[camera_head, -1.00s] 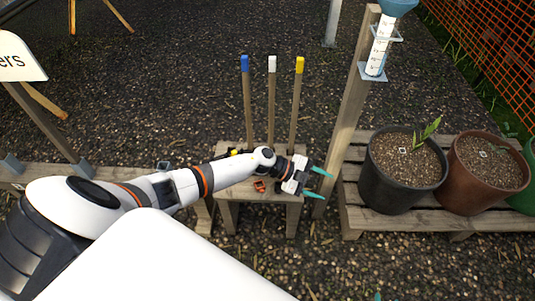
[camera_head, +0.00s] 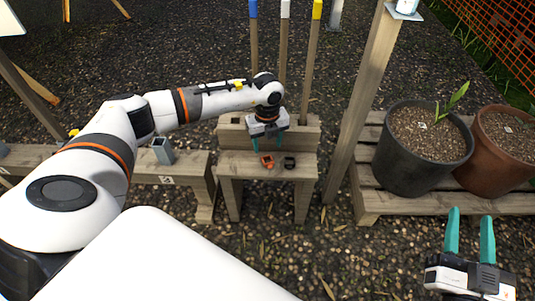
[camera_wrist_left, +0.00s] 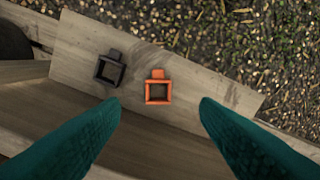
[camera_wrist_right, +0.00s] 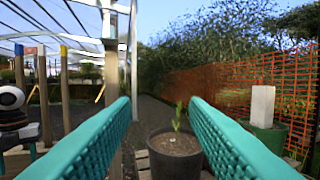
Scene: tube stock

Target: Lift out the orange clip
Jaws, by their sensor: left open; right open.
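The orange clip (camera_head: 267,161) lies on the small wooden bench (camera_head: 240,169), left of a black clip (camera_head: 289,162). In the left wrist view the orange clip (camera_wrist_left: 158,91) is a square frame with a tab, between my open fingertips and apart from them; the black clip (camera_wrist_left: 109,70) is to its left. My left gripper (camera_head: 269,146) is open and empty, pointing down above the bench close to the orange clip. My right gripper (camera_head: 468,228) is open and empty at the lower right, away from the bench. In the right wrist view its fingers (camera_wrist_right: 160,115) show nothing between them up close.
Posts with blue (camera_head: 253,10), white (camera_head: 285,10) and yellow (camera_head: 317,10) tops stand behind the bench. A thick wooden post (camera_head: 358,100) rises to its right. Black (camera_head: 392,165) and brown (camera_head: 483,165) pots stand on a pallet. A grey holder (camera_head: 163,151) is on the left bench.

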